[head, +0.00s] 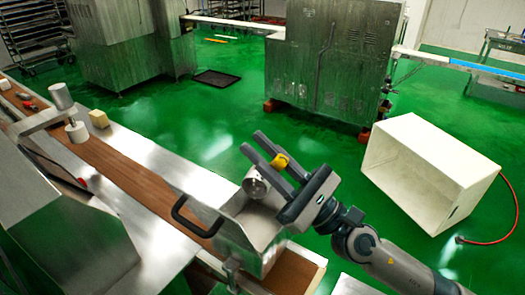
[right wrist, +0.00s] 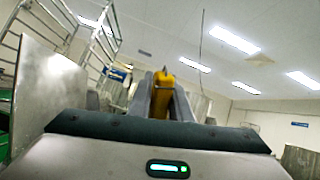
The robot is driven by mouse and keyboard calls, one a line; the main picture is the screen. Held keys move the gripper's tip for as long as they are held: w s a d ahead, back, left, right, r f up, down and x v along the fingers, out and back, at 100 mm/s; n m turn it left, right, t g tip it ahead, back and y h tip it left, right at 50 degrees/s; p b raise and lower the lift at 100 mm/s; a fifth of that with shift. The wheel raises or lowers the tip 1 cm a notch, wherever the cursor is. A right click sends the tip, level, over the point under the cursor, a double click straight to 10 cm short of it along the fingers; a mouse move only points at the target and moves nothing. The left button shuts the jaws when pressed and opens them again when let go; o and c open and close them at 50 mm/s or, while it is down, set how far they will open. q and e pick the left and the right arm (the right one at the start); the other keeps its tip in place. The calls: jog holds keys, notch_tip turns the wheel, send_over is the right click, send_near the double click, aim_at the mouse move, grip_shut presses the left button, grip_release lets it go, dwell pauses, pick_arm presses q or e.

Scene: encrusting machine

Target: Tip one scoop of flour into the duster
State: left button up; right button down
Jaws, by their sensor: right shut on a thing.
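My right gripper (head: 256,143) reaches in from the lower right in the head view. It is shut on a yellow handle (head: 280,161), which also shows between the fingers in the right wrist view (right wrist: 164,92). A round metal scoop cup (head: 256,184) hangs just below the fingers and seems to belong to this handle. The scoop is over the duster, a metal box (head: 232,236) with a black handle (head: 190,214) above the belt. I cannot see flour in the scoop, and the arm and box wall hide much of the duster's inside. My left gripper is out of view.
The brown conveyor belt (head: 130,173) runs from upper left to lower right. A white open crate (head: 425,170) lies on the green floor at right. Large steel machines stand behind.

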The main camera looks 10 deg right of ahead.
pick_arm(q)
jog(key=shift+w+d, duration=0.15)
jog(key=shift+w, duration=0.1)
pick_arm(e)
jog(key=shift+s+n, duration=0.15)
jog(key=shift+n, duration=0.15)
